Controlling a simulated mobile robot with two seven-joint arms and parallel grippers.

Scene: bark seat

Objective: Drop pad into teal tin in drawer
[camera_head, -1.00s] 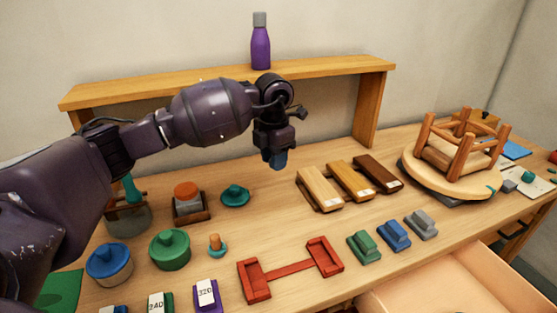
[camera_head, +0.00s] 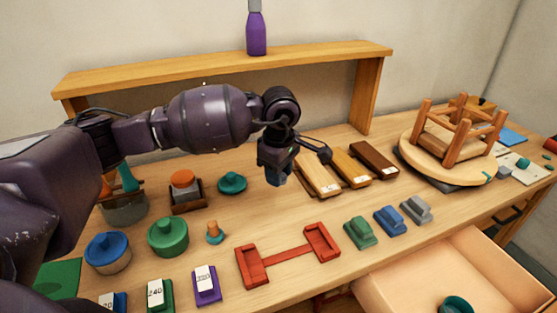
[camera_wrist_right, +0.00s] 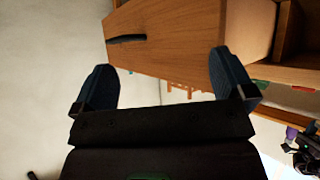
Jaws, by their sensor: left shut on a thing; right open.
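The drawer (camera_head: 390,297) stands open at the lower right. A teal tin (camera_head: 457,303) sits inside it, cut off by the frame's bottom edge. My left gripper (camera_head: 277,179) is in the air above the bench, left of the wooden blocks and away from the drawer. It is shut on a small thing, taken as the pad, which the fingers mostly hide. My right gripper (camera_wrist_right: 160,68) is open and empty in the right wrist view, facing a wooden front with a dark handle.
A red holder (camera_head: 290,255) and several small blocks, including a green one (camera_head: 360,232), line the bench front. Wooden blocks (camera_head: 373,160) lie behind. An upturned stool (camera_head: 458,140) rests on the right. A shelf (camera_head: 200,78) with a purple bottle (camera_head: 257,35) runs along the back.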

